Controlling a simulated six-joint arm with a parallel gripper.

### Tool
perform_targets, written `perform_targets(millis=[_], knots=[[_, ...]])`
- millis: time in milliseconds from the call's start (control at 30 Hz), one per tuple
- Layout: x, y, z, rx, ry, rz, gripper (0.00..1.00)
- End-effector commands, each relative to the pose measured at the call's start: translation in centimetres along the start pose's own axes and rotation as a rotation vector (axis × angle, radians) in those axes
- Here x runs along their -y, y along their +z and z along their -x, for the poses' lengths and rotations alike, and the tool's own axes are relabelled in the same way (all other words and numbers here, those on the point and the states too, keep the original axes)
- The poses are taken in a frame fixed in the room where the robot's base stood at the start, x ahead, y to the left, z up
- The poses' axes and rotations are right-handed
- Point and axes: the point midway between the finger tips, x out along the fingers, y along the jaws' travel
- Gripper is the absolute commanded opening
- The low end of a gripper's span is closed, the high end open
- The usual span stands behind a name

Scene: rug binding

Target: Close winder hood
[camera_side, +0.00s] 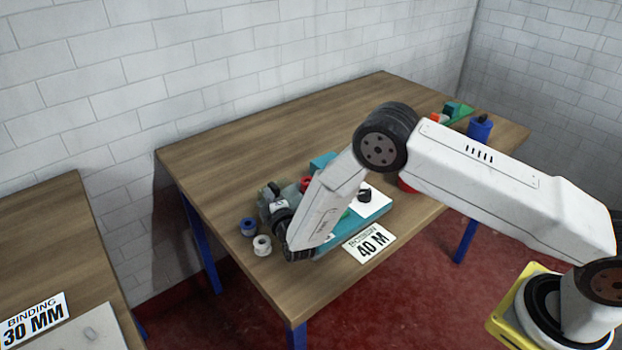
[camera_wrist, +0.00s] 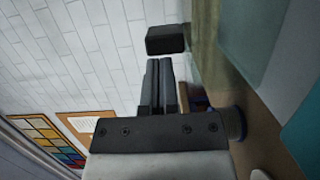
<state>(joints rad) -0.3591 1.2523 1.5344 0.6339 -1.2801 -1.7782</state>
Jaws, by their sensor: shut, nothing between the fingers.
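The winder is a teal-based machine (camera_side: 376,207) on the wooden table, mostly hidden behind my arm in the side view. A greyish see-through part at its left end (camera_side: 267,194) looks like the hood; I cannot tell how far it is open. In the wrist view a greenish see-through panel (camera_wrist: 208,45), likely the hood, stands right of my fingers, with a dark block (camera_wrist: 166,39) at its edge. My gripper (camera_wrist: 157,62) is shut and empty, its tips just short of the block; I cannot tell whether they touch. In the side view my wrist hides part of the winder.
A blue spool (camera_side: 248,227) and a white spool (camera_side: 262,245) stand close left of my wrist. A "BOBBIN 40 M" card (camera_side: 369,243) lies at the front edge. A blue bottle (camera_side: 479,128) stands at the far right. The table's back left (camera_side: 240,150) is clear.

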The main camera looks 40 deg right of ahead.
Motion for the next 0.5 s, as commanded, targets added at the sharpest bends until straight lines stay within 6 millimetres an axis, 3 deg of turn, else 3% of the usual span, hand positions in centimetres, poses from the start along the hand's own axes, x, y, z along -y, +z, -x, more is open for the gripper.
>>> perform_targets(millis=[333,500], knots=[[0.0,0.2,-0.1,0.001,0.000,0.000,0.00],[-0.1,1.8,-0.5,0.005,0.001,0.001,0.00]])
